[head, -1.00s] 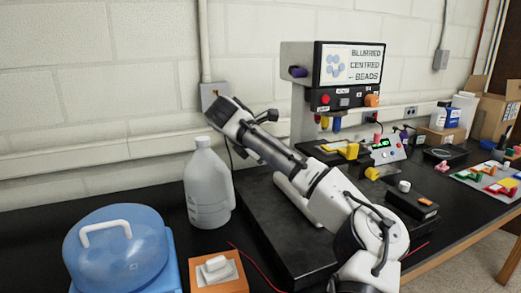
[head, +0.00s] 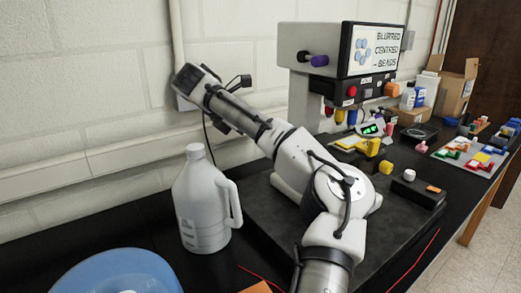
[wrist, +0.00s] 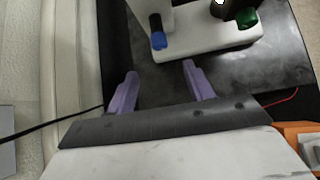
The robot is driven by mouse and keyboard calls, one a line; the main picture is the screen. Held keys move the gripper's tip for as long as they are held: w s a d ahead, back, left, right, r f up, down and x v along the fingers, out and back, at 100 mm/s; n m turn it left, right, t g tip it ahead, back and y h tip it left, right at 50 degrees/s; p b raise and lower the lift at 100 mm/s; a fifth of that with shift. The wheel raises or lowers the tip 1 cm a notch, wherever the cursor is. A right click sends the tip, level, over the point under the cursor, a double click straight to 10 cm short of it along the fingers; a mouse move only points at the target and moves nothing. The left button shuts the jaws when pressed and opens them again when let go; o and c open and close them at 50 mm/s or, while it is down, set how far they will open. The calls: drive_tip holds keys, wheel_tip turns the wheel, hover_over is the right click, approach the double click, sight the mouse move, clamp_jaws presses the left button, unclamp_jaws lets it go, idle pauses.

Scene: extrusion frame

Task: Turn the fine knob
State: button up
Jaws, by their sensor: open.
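A white microscope-like machine (head: 303,42) stands on a dark base, with a purple knob (head: 319,60) on its left side. In the wrist view, a blue knob (wrist: 158,40) and a green knob (wrist: 246,18) stick out from a white part of the machine (wrist: 205,42). No label shows which knob is the fine one. My gripper (wrist: 160,86) is open and empty, its two purple fingers apart over the dark base, short of the blue and green knobs. In the head view my arm reaches up left near the wall; the fingertips are not clear there.
A grey jug (head: 203,205) stands left of my arm, with a blue-lidded container (head: 115,275) in front. Yellow parts (head: 374,147), a black box (head: 416,192) and a tray of coloured pieces (head: 465,155) lie right. A red wire crosses the bench.

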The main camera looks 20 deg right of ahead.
drive_tip(key=p+x, duration=0.4)
drive_tip(key=x, duration=0.9)
drive_tip(key=shift+w+d+f, duration=0.15)
drive_tip(key=shift+d+f, duration=0.05)
drive_tip(key=shift+d, duration=0.05)
